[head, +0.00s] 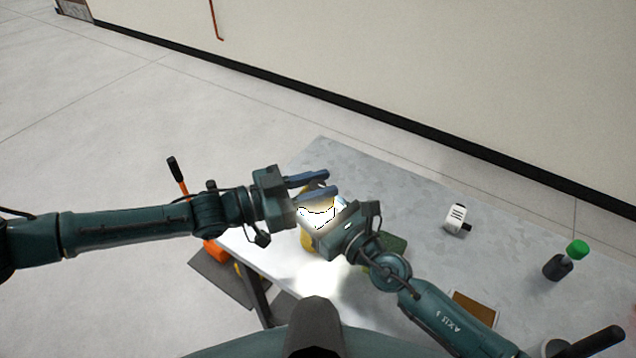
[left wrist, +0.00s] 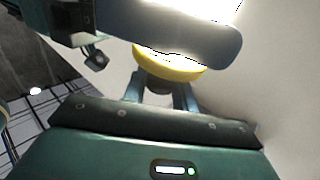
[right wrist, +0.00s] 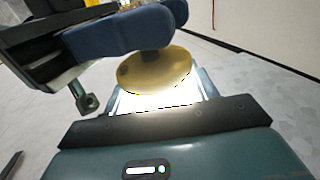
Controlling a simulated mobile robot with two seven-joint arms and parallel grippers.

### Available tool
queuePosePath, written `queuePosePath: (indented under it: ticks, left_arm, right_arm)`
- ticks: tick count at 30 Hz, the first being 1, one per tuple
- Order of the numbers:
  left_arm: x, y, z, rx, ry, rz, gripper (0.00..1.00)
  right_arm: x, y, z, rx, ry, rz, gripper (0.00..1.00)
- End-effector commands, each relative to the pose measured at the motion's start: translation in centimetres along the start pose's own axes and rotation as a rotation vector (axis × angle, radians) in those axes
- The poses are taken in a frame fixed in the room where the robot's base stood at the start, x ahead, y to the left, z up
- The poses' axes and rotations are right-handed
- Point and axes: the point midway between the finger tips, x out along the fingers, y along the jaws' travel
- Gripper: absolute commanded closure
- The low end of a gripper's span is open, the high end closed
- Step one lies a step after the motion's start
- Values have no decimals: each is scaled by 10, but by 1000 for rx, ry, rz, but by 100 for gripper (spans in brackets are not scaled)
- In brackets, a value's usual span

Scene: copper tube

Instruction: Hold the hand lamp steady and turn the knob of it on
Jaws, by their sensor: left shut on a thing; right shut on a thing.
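The hand lamp (head: 307,240) is yellow, with a bright white glowing area, and stands above the table's left part between my grippers. My left gripper (head: 318,187) comes from the left and is shut on the lamp's upper part. In the left wrist view the lamp (left wrist: 180,73) shows as a yellow rim, with a dark part between the fingers. My right gripper (head: 325,228) is shut on the lamp from the right; its fingers are mostly hidden in the head view. The right wrist view shows the lamp's yellow round face (right wrist: 152,76) close up. I cannot make out the knob.
The grey table (head: 400,185) has free room behind the lamp. A white device (head: 456,219) and a dark bottle with a green cap (head: 577,250) stand to the right. A brown flat piece (head: 474,307) lies near my right arm. A bright patch lights the table's front.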

Motion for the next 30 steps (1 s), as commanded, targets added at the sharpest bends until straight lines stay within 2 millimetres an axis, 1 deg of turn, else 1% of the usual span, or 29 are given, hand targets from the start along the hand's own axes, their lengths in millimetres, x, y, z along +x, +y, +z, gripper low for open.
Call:
queuePosePath:
  ticks: [1, 12, 28, 29, 30]
  left_arm:
    - [0, -3, -1, 8, -1, 17, 95]
    - [-2, -6, 1, 5, -8, 134, 95]
    - [-4, -8, 3, 3, -18, 150, 95]
    - [-4, -8, 3, 3, -19, 150, 71]
    - [-4, -8, 3, 3, -19, 150, 68]
  right_arm:
    - [-1, 6, -3, 9, 7, 11, 75]
    - [-1, 6, -4, 10, 8, 10, 74]
    - [-2, 4, -5, 6, 9, 8, 75]
    - [-2, 4, -5, 6, 9, 7, 75]
    - [-2, 4, -5, 6, 9, 7, 75]
